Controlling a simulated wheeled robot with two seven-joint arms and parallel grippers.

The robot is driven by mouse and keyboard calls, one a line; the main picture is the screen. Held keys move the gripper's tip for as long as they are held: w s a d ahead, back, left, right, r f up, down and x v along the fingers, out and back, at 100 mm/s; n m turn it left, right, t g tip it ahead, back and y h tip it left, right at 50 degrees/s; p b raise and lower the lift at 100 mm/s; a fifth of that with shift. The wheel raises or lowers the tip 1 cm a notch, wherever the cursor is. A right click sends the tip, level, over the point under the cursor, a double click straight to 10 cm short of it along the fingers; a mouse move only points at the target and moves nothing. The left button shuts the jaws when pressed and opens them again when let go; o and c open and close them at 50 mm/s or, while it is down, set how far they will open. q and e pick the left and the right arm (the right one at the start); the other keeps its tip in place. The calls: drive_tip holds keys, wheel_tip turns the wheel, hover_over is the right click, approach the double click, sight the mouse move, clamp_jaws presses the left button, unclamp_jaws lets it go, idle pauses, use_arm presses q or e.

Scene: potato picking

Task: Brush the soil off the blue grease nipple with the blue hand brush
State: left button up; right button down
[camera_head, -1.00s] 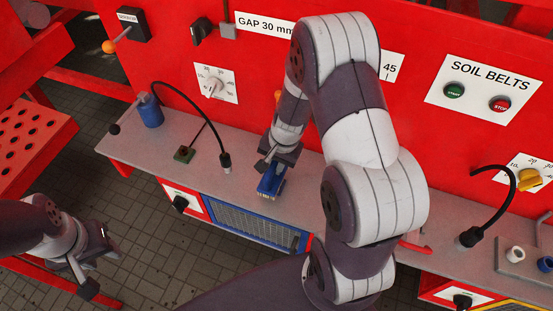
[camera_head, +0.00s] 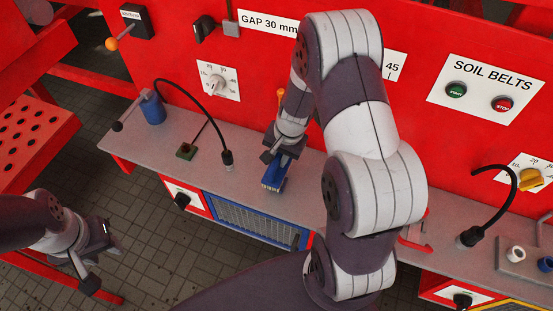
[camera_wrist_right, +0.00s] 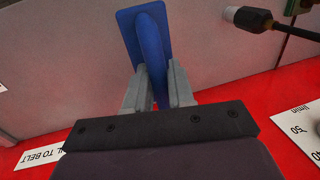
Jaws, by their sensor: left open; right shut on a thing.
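The blue hand brush (camera_head: 274,177) is in my right gripper (camera_head: 280,153), above the grey shelf in the middle of the head view. Its pale bristles show along its near lower end. In the right wrist view both fingers (camera_wrist_right: 157,92) close around the brush's blue handle (camera_wrist_right: 152,45). A small blue fitting (camera_head: 546,264) on a grey plate at the far right may be the blue grease nipple; soil on it is too small to make out. My left gripper (camera_head: 100,262) is open and empty at the lower left, over the floor, far from the shelf.
A blue pot (camera_head: 152,109) stands at the shelf's left end. Black gooseneck hoses rise from the shelf, one near the brush (camera_head: 227,157) and one at the right (camera_head: 470,236). A white fitting (camera_head: 515,254) is beside the blue one. The red panel (camera_head: 170,60) stands behind.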

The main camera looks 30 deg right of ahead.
sight(274, 166)
drive_tip(key=shift+s+a+f+b, duration=0.15)
drive_tip(key=shift+s+a+b, duration=0.15)
drive_tip(key=shift+s+a, duration=0.4)
drive_tip(key=shift+a, duration=0.15)
drive_tip(key=shift+s+a, duration=0.45)
drive_tip(key=shift+a, duration=0.1)
drive_tip(key=shift+w+d+r, duration=0.2)
drive_tip(key=shift+w+d, duration=0.15)
drive_tip(key=shift+d, duration=0.1)
drive_tip(key=shift+w+d, duration=0.5)
drive_tip(key=shift+w+d+f, duration=0.1)
drive_tip(key=shift+w+d, duration=0.3)
drive_tip(key=shift+d, duration=0.15)
drive_tip(key=shift+s+a+f, duration=0.15)
drive_tip(key=shift+s+a, duration=0.3)
drive_tip(key=shift+a, duration=0.1)
drive_tip(key=shift+s+a, duration=0.25)
drive_tip(key=shift+s, duration=0.05)
